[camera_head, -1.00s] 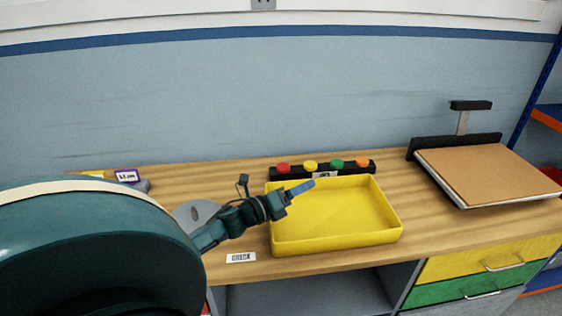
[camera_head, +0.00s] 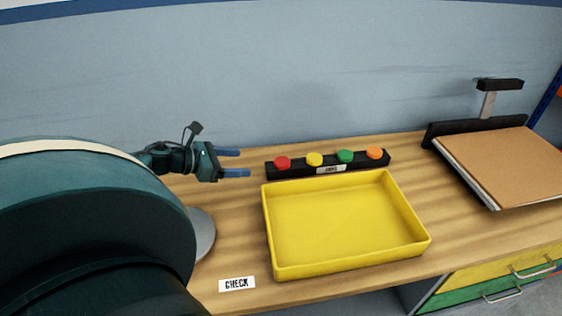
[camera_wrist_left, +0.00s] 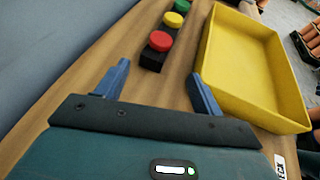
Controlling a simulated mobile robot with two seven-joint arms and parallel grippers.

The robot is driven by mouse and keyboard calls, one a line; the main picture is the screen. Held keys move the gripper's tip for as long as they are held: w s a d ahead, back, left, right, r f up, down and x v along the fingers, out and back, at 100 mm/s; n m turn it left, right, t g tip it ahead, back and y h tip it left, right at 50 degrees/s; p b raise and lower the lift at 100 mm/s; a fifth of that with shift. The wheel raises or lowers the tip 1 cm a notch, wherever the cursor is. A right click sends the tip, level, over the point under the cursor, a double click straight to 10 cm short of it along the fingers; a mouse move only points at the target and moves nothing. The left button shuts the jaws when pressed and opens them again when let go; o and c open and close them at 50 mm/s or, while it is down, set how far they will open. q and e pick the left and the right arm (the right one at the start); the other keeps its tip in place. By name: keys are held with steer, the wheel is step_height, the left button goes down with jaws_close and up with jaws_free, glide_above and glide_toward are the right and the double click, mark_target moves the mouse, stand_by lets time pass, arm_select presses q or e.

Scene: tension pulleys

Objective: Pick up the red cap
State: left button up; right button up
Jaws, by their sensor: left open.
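The red cap (camera_head: 283,162) sits at the left end of a black rack (camera_head: 303,169) at the back of the bench. It also shows in the left wrist view (camera_wrist_left: 161,41), ahead of the fingers and between their lines. My left gripper (camera_head: 240,163) is open and empty, with its blue fingers pointing right towards the red cap, a short gap away. The fingers also show in the left wrist view (camera_wrist_left: 160,84). My right gripper is not in view.
Yellow (camera_head: 314,159), green (camera_head: 345,156) and orange (camera_head: 375,153) caps stand along the same rack. An empty yellow tray (camera_head: 342,221) lies in front of it. A "CHECK" label (camera_head: 237,284) is at the front edge.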

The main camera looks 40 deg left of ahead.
arm_select(q)
steer(key=b, duration=0.2)
glide_toward(281, 161)
steer(key=shift+w+d+f, duration=0.4)
steer(key=shift+w+f, duration=0.3)
steer(key=shift+f, duration=0.15)
steer(key=shift+r+x, duration=0.2)
steer(key=shift+x, duration=0.85)
steer(key=shift+r+x, duration=0.25)
steer(key=shift+x, duration=1.6)
steer(key=shift+c, duration=0.5)
steer(key=c, duration=1)
steer(key=shift+o, duration=0.2)
step_height(281, 161, up, 10)
steer(key=shift+p, duration=0.4)
